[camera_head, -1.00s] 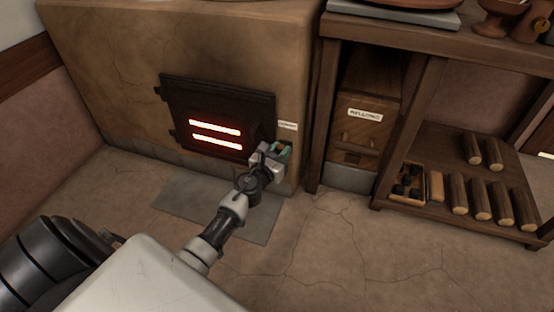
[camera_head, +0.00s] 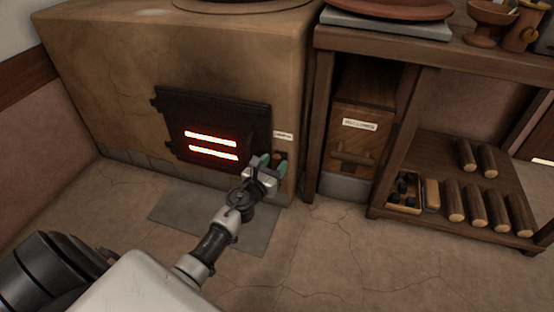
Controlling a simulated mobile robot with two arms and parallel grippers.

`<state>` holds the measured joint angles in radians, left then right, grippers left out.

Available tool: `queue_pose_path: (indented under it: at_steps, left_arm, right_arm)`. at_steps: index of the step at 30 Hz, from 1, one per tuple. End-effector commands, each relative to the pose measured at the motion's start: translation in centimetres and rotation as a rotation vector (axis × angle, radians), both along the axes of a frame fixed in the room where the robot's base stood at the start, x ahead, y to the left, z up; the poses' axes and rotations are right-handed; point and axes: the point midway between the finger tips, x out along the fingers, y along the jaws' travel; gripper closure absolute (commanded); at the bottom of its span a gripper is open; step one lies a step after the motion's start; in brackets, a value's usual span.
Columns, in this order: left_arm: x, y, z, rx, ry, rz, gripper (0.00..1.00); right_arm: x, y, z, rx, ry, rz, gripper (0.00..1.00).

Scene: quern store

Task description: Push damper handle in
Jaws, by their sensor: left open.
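The clay stove (camera_head: 100,70) stands at the left with a dark iron door (camera_head: 180,110) and two glowing slots. A small white label (camera_head: 283,135), too small to read surely, is on its front right of the door. Just below the label, a small brown knob, apparently the damper handle (camera_head: 278,155), shows partly behind my fingers. My left gripper (camera_head: 274,165) is open, its green-tipped fingers pointing at the stove front close to the knob. I cannot tell whether they touch it. My right gripper is not in view.
A wooden shelf unit (camera_head: 436,52) stands right of the stove, with a labelled wooden box (camera_head: 350,140) inside. Several logs (camera_head: 472,203) and a small tray of dark lumps (camera_head: 390,203) lie on its low shelf. A grey slab (camera_head: 170,203) lies before the stove; the floor at front right is clear.

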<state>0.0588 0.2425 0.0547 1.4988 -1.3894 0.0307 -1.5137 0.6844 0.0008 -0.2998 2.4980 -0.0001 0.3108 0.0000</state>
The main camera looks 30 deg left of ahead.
Motion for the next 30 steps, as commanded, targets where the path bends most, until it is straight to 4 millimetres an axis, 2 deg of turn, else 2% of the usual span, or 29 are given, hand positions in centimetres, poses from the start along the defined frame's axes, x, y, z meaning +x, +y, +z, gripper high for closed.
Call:
queue_pose_path:
  at_steps: [6, 12, 18, 30]
  left_arm:
    - [-4.7, -0.2, -0.1, -0.001, 0.002, 0.000, 0.50]
    - [-7.6, -0.3, -0.1, -0.002, 0.001, 0.001, 0.50]
    - [-8.6, -0.3, 0.1, 0.001, -0.001, 0.000, 0.50]
    - [-8.5, -0.3, 0.1, 0.000, -0.001, 0.000, 0.50]
  right_arm:
    - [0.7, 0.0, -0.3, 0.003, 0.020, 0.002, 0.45]
    - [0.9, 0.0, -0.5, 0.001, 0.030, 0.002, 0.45]
    - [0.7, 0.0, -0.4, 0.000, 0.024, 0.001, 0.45]
    - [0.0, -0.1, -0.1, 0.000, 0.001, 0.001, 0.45]
